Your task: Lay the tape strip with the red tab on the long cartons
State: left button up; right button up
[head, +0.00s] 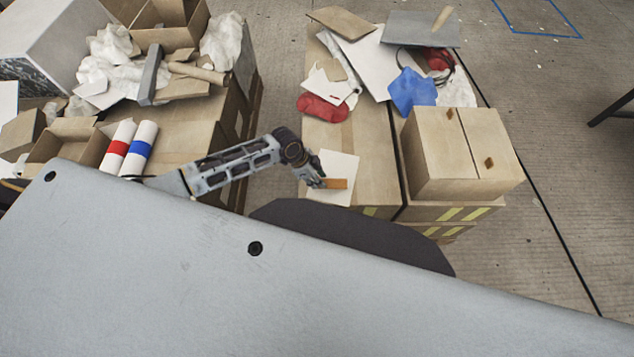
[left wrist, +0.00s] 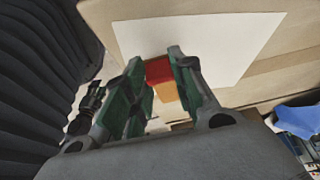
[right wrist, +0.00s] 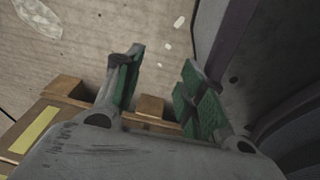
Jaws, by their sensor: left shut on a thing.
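The tape strip (head: 336,184) is a short orange-tan piece at the fingertips of my left gripper (head: 318,181). In the left wrist view its red tab (left wrist: 159,70) and orange part (left wrist: 167,92) show between the fingers. My left gripper is shut on it, over a white sheet (head: 341,165) on the long cartons (head: 376,150). Whether the strip touches the sheet, I cannot tell. My right gripper (right wrist: 160,95) shows only in the right wrist view, with its fingers apart and nothing between them.
A closed box (head: 440,150) stands on the cartons' right side. A blue cloth (head: 411,90), a red cloth (head: 322,108) and a grey panel (head: 420,28) lie toward the back.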

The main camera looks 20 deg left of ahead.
pick_arm(q)
notch_tip(320, 180, down, 3)
jog(key=shift+r, duration=0.1)
jog(key=shift+f, duration=0.2)
pick_arm(e)
jog(key=shift+w+a+r, duration=0.15)
jog(key=shift+w+a, duration=0.05)
jog(key=shift+w, duration=0.3)
jog(key=shift+w+a+r, duration=0.1)
jog(key=shift+w+a, duration=0.1)
jog(key=shift+w, duration=0.25)
pick_arm(q)
jog(key=shift+f+b, duration=0.1)
jog(key=shift+b, duration=0.2)
pick_arm(e)
jog(key=shift+s+f, duration=0.15)
jog(key=shift+s, duration=0.05)
pick_arm(q)
jog(key=o, duration=1)
pick_arm(e)
jog(key=shift+w, duration=0.1)
